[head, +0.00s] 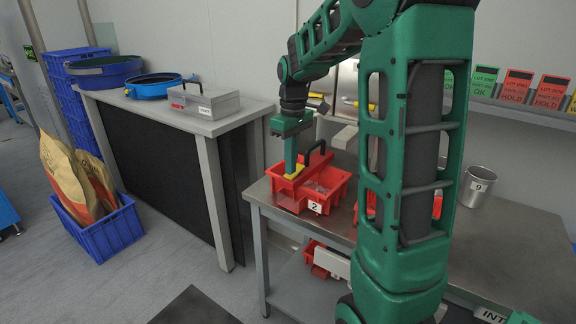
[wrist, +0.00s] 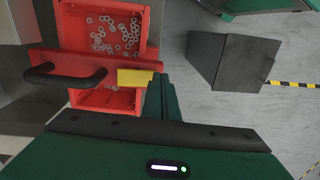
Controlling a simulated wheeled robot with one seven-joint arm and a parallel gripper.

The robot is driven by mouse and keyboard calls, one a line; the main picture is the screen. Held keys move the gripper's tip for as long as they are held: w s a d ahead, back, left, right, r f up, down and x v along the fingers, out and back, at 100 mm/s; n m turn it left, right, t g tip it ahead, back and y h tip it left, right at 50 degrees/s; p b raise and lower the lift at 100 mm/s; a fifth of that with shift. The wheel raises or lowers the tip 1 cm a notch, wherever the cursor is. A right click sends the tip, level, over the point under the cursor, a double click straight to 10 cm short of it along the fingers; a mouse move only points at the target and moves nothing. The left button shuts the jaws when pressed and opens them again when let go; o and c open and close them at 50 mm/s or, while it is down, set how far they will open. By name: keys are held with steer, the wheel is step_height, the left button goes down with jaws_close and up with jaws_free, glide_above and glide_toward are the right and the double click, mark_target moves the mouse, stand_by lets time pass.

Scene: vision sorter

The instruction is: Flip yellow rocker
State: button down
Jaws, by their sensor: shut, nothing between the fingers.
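The yellow rocker (head: 296,173) is a small yellow piece at the end of a red crossbar on the red bin (head: 317,207) labelled 2. It also shows in the wrist view (wrist: 136,77), at the right end of the crossbar. My gripper (head: 290,172) points down at the rocker with its green fingers shut and empty. In the wrist view my fingertips (wrist: 160,80) are right beside the rocker's right end; I cannot tell whether they touch it. The fingers cover part of the rocker in the head view.
A black handle (wrist: 66,76) stands up from the crossbar. Grey rings (wrist: 114,35) lie in the bin. The bin sits near the left edge of the metal table (head: 500,240). A metal cup (head: 477,186) labelled 9 stands at the right. My arm hides the table's middle.

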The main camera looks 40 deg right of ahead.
step_height(320, 180, up, 14)
steer(key=a, duration=0.2)
steer(key=shift+s+a+f, duration=0.25)
steer(key=shift+s+a, duration=0.05)
steer(key=shift+a, duration=0.05)
stand_by(0.3)
